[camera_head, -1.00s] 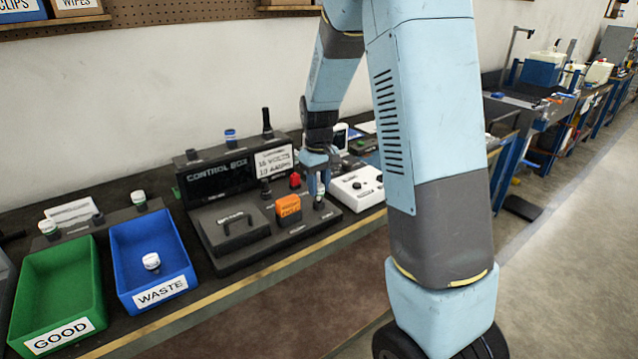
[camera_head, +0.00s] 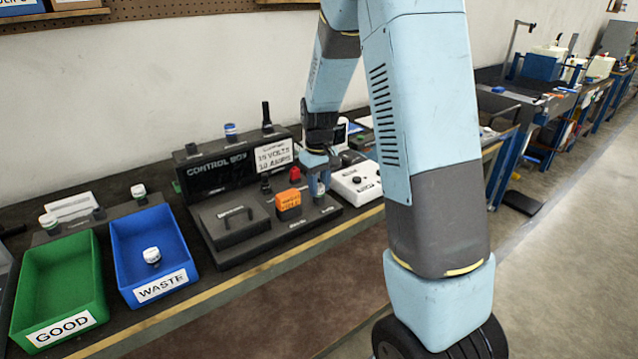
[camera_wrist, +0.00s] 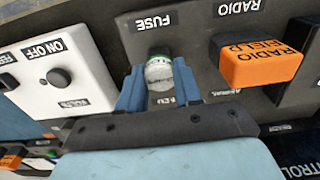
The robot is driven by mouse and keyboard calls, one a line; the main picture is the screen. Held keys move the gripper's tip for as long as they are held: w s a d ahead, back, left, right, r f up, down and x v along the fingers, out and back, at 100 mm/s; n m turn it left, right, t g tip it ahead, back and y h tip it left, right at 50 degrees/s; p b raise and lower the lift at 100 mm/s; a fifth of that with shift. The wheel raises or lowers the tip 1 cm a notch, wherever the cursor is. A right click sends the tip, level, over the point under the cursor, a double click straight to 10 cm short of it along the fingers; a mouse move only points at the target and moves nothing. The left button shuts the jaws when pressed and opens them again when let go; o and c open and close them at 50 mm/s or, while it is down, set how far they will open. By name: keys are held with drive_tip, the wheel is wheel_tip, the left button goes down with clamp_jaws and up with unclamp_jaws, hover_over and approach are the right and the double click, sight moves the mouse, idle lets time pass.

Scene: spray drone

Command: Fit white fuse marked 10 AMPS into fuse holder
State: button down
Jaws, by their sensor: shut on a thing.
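A fuse with a white, marked top and a green band (camera_wrist: 159,73) sits between my gripper's fingers (camera_wrist: 158,88) in the wrist view. My gripper is shut on it; the print on its top is too small to read. It is at the spot labelled FUSE on the control box (camera_wrist: 195,25), where the fuse holder is hidden beneath it. In the head view my gripper (camera_head: 318,185) is low over the right end of the control box (camera_head: 235,235). I cannot tell how deep the fuse sits.
An orange radio block (camera_head: 289,203) stands just left of my gripper, and a white ON OFF box (camera_head: 357,184) just right. A blue WASTE bin (camera_head: 119,262) holds a white-topped fuse (camera_head: 152,256). A green GOOD bin (camera_head: 24,292) looks empty.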

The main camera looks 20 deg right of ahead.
sight(319, 187)
drive_tip(key=shift+f, duration=0.2)
drive_tip(key=c, duration=0.7)
unclamp_jaws()
drive_tip(key=shift+r, duration=0.1)
wheel_tip(319, 187, up, 14)
drive_tip(key=shift+f, duration=0.25)
drive_tip(key=s+r+m+t, duration=0.1)
drive_tip(key=s+r+t, duration=0.1)
drive_tip(key=s, duration=0.7)
drive_tip(key=s+r+m+t, duration=0.1)
drive_tip(key=s+r, duration=0.3)
drive_tip(key=s, duration=0.5)
drive_tip(key=s+r+m+t, duration=0.1)
drive_tip(key=s+r, duration=0.3)
drive_tip(key=s, duration=0.6)
drive_tip(key=shift+d+m+t, duration=0.2)
drive_tip(key=shift+m+t, duration=0.1)
drive_tip(key=shift+t, duration=0.5)
